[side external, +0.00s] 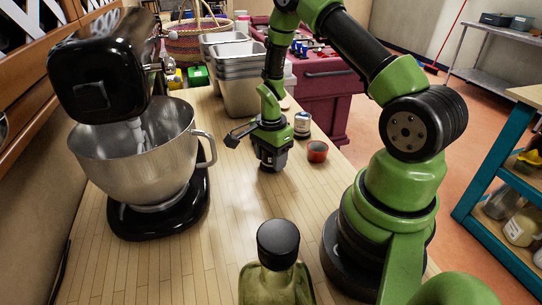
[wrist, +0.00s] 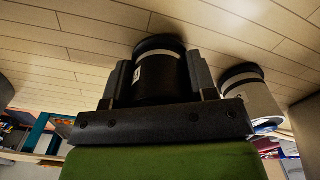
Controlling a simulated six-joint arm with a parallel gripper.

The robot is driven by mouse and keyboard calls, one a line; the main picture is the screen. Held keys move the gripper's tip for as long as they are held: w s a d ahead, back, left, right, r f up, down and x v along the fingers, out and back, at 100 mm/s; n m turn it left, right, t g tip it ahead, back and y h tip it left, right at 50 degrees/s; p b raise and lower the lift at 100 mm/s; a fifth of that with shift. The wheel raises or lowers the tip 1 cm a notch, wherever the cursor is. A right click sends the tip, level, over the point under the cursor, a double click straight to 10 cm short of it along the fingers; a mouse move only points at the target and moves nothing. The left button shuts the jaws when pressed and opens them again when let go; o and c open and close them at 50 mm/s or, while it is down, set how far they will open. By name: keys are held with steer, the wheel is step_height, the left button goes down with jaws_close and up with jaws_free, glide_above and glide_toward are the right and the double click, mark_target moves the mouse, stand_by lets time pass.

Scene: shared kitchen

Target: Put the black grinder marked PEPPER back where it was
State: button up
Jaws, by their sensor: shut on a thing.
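The black grinder (wrist: 160,78) is between the two fingers of my gripper (wrist: 160,68) in the wrist view, with a pale label edge showing on its left side. The word on it cannot be read. My gripper is shut on it. In the side view my gripper (side external: 271,162) points down low over the wooden counter, and it mostly hides the grinder. I cannot tell whether the grinder's base touches the counter. A white container with a dark band (wrist: 248,95) stands close beside it in the wrist view, apart from the fingers.
A stand mixer with a steel bowl (side external: 130,155) is at left, steel pans (side external: 238,90) behind, a dark-capped bottle (side external: 277,270) in front. Counter between mixer and bottle is bare.

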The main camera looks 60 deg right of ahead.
steer(key=o, duration=1.2)
steer(key=shift+f, duration=0.1)
step_height(320, 180, up, 12)
steer(key=shift+r, duration=0.2)
steer(key=s+a+r+n+t, duration=0.3)
steer(key=a+r+n, duration=0.55)
steer(key=r, duration=0.45)
steer(key=s+a+r+n+t+y, duration=0.2)
steer(key=s+a+r+n+t, duration=0.2)
steer(key=s+a+n, duration=0.4)
steer(key=shift+s+r+n, duration=0.45)
steer(key=shift+s+n, duration=0.1)
steer(key=shift+s, duration=0.35)
